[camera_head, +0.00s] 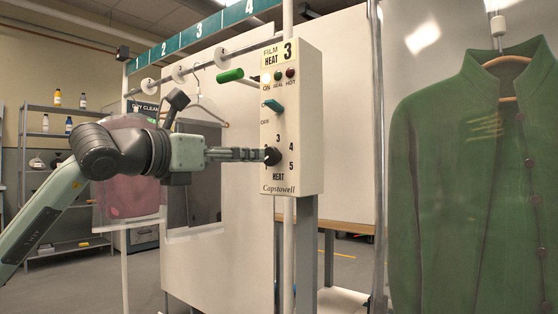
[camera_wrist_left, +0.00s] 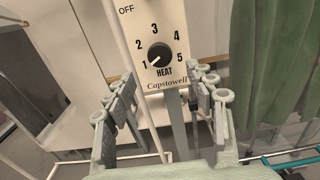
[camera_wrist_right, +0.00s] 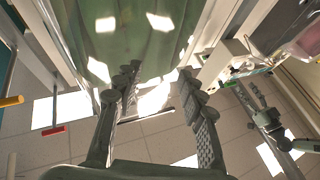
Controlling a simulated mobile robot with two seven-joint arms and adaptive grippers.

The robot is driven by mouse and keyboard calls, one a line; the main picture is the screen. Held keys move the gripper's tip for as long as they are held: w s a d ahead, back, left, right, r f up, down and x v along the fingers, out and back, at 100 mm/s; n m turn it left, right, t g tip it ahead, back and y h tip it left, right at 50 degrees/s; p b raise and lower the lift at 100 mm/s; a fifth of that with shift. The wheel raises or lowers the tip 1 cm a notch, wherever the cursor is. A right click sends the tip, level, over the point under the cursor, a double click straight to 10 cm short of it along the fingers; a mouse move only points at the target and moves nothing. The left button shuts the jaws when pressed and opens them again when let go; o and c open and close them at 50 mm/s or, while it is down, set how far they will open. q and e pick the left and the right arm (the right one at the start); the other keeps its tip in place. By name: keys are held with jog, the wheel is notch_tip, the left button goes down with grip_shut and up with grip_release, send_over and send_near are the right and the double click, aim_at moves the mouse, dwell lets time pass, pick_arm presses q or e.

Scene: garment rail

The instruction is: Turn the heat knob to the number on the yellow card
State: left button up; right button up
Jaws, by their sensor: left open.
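The yellow card (camera_head: 280,53) at the top of the white control box (camera_head: 310,120) reads FILM HEAT 3. The round black heat knob (camera_head: 272,156) sits low on the box front; in the left wrist view the knob (camera_wrist_left: 159,53) has numbers 1 to 5 around it, and its white mark points to the lower left, at 1. My left gripper (camera_head: 258,154) is level with the knob, its fingertips close to it. In the left wrist view its open fingers (camera_wrist_left: 160,76) stand either side below the knob; contact cannot be told. My right gripper (camera_wrist_right: 158,75) is open and empty.
A green lever (camera_head: 273,105) and indicator lamps (camera_head: 278,75) sit above the knob. A green handle (camera_head: 230,75) juts out to the left. A green jacket (camera_head: 475,180) hangs at the right. Shelves (camera_head: 60,150) stand behind at the left.

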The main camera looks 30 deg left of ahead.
aim_at(269, 156)
pick_arm(q)
jog(key=w+p, duration=0.3)
jog(key=w, duration=0.1)
jog(key=shift+w+d+r, duration=0.15)
jog(key=shift+w, duration=0.05)
pick_arm(e)
jog(key=w+d+f+g+h, duration=0.25)
jog(key=f+g, duration=0.35)
jog(key=f, duration=0.6)
pick_arm(q)
jog(key=shift+w+p, duration=0.7)
jog(key=shift+w, duration=0.05)
jog(key=shift+w+d+p, duration=0.1)
jog(key=shift+w+p, duration=0.35)
jog(key=shift+w, duration=0.2)
pick_arm(e)
jog(key=s+d+f+g+h, duration=0.4)
jog(key=s+d+f+g, duration=0.1)
jog(key=d+f, duration=0.4)
jog(key=shift+s+d+f+m+g+h, duration=0.2)
jog(key=shift+s+f+m+g+h, duration=0.2)
jog(key=shift+f+g, duration=0.4)
pick_arm(q)
jog(key=shift+c, duration=0.3)
pick_arm(e)
jog(key=shift+r, duration=0.15)
